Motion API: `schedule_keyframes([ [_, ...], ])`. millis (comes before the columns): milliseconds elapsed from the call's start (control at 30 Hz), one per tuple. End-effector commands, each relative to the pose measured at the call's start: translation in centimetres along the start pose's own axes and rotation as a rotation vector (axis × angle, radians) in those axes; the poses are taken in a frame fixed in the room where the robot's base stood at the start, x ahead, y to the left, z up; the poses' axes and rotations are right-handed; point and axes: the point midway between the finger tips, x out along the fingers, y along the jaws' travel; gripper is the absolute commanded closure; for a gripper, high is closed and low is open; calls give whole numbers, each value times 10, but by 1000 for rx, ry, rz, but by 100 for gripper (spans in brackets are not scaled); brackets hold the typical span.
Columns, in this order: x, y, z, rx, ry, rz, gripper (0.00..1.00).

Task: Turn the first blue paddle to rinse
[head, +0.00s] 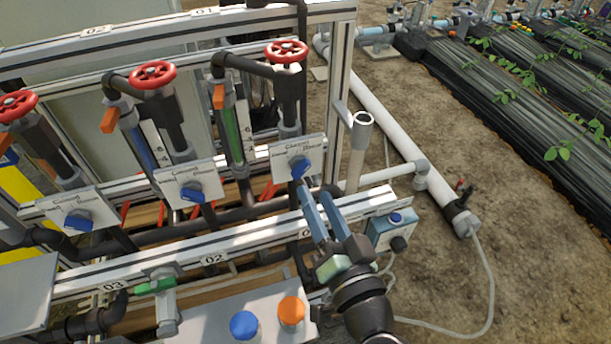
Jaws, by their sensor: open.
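Three white plates each carry a blue paddle. The rightmost paddle (299,167), nearest the rail label that my gripper partly covers, is on the right plate (283,154). The plate's lettering is too small to read surely. The middle paddle (193,191) and left paddle (79,220) sit on their own plates. My gripper (313,191) is open and empty, with two blue-grey fingers pointing up toward the rightmost paddle. Its fingertips are just below that paddle in the picture; I cannot tell whether they touch it.
Red handwheels (286,51) and upright tubes stand behind the plates. Blue (243,324) and orange (291,310) knobs are at the front. A small blue box (392,230) is right of my gripper; bare soil lies beyond.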

Motion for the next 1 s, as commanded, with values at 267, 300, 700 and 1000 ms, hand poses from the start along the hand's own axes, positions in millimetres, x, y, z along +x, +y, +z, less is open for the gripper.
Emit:
schedule_keyframes([
  [267, 44, 0, 0, 1, -1, -2, 56],
  [300, 48, 0, 0, 1, 0, -2, 56],
  [700, 55, 0, 0, 2, -1, -1, 56],
  [1000, 55, 0, 0, 2, -1, 0, 100],
])
